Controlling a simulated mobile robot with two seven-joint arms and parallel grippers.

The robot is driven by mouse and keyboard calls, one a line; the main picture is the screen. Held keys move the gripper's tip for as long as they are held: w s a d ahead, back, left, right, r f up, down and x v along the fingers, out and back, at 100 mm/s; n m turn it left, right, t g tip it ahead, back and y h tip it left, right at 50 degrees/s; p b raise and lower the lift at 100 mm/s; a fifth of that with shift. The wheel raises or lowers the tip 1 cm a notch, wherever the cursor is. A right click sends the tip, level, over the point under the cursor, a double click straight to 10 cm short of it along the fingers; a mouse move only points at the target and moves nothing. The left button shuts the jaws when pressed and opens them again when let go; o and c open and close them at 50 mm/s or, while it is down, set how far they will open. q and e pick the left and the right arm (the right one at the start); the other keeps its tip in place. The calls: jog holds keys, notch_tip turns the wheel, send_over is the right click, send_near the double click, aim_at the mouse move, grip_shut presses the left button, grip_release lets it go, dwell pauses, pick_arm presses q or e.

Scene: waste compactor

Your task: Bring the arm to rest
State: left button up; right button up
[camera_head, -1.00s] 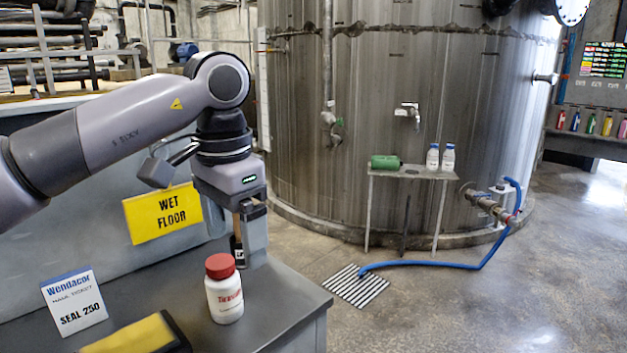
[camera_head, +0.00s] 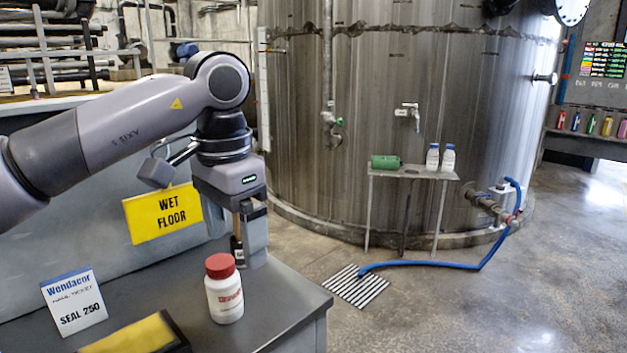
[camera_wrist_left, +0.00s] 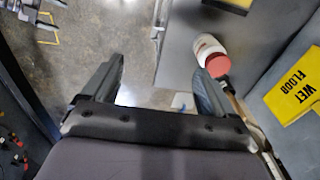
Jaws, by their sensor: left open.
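My left arm comes in from the left in the head view and bends down at the wrist. My left gripper (camera_head: 246,238) points down over the grey bench and is behind the white bottle with a red cap (camera_head: 224,290). In the left wrist view its two fingers (camera_wrist_left: 155,85) are spread wide with nothing between them. The bottle also shows in the wrist view (camera_wrist_left: 209,50), just beyond the right finger; I cannot tell if they touch. My right gripper is not in view.
A yellow wet floor sign (camera_head: 163,214) leans behind the gripper. A seal card (camera_head: 74,302) and a yellow-and-black item (camera_head: 135,338) are on the bench (camera_head: 290,296). A large steel tank (camera_head: 300,120) and small table (camera_head: 410,172) stand beyond.

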pick_arm(q)
jog(key=s+d+f+n+g+h, duration=0.4)
jog(key=s+d+n+h, duration=0.1)
jog(key=d+n+h, duration=0.35)
jog(key=s+d+f+n+g+h, duration=0.3)
jog(key=s+d+n+h, duration=0.3)
jog(key=d+n+h, duration=0.3)
jog(key=w+a+f+m+t+y, duration=0.35)
jog(key=a+f+m+t, duration=0.35)
jog(key=m+t, duration=0.65)
jog(key=w+a+f+m+t+y, duration=0.35)
jog(key=a+f+m+t, duration=0.4)
jog(key=m+t, duration=0.6)
jog(key=s+a+f+n+g+y+p, duration=0.1)
jog(key=s+a+f+n+g+y, duration=0.3)
jog(key=s+f+n, duration=0.4)
jog(key=s+a+f+n+g+y+p, duration=0.1)
jog(key=s+a+f+n+g+y, duration=0.3)
jog(key=f, duration=0.8)
jog(key=shift+s+a+f+n+g, duration=0.35)
jog(key=shift+s+a+n+g, duration=0.75)
jog(key=shift+s+a+n, duration=1.15)
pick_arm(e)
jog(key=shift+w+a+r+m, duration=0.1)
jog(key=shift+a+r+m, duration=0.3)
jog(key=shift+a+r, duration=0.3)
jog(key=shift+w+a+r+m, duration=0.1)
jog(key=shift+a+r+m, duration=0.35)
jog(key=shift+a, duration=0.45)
